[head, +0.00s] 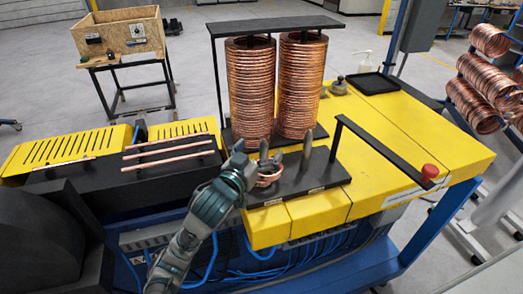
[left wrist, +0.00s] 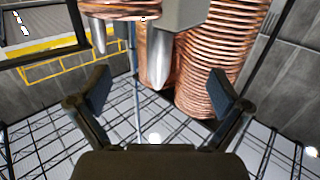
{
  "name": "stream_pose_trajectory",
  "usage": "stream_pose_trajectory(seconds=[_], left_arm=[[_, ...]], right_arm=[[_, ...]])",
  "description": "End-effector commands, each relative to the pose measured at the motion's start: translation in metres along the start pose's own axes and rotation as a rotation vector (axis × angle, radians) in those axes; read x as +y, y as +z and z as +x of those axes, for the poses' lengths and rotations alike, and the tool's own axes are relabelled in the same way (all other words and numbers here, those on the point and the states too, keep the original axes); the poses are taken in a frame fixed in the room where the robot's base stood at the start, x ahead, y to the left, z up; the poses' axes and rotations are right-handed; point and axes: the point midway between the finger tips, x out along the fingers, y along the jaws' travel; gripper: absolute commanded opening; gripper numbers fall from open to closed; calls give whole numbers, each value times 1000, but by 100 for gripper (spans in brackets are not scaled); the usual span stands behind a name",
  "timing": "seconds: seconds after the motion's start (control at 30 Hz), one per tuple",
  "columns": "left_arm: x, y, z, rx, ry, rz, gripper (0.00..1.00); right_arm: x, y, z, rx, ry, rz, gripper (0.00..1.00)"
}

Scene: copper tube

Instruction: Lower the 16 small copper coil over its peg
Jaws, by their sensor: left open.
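The small copper coil (head: 268,180) sits low at the left end of the black peg plate (head: 318,174), and appears to be around the foot of a grey peg (head: 264,151). My left gripper (head: 253,163) is at the coil's left and upper side. In the left wrist view, its two fingers (left wrist: 154,92) are spread wide with nothing held between them. That view also shows a grey pointed peg (left wrist: 160,58) and a bit of copper at the top edge. Whether a finger touches the coil is unclear. My right gripper is not in view.
Two tall copper coil stacks (head: 250,90) stand close behind the pegs, under a black top bar (head: 275,25). Another grey peg (head: 307,148) stands right of the coil. A black bar with a red knob (head: 430,171) crosses the yellow table (head: 400,125). Copper rods (head: 168,152) lie left.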

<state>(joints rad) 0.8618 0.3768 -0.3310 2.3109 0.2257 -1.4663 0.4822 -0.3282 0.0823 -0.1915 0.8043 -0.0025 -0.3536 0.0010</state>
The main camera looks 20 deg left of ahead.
Motion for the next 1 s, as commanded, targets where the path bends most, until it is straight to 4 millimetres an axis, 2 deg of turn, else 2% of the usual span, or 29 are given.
stream_pose_trajectory(seconds=[0.17, 0.4, 0.5, 0.67, 1.0], left_arm=[[2, -27, -1, 6, 2, 1, 100], [6, -76, -3, 5, 1, 2, 100], [5, -88, -3, 3, 2, 2, 100], [5, -98, -3, 0, 1, 2, 100], [5, -98, -3, 1, 1, 2, 100]], right_arm=[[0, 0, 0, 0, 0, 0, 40], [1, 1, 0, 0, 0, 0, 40], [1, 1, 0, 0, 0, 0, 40], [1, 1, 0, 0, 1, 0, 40], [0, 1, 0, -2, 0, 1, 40]])
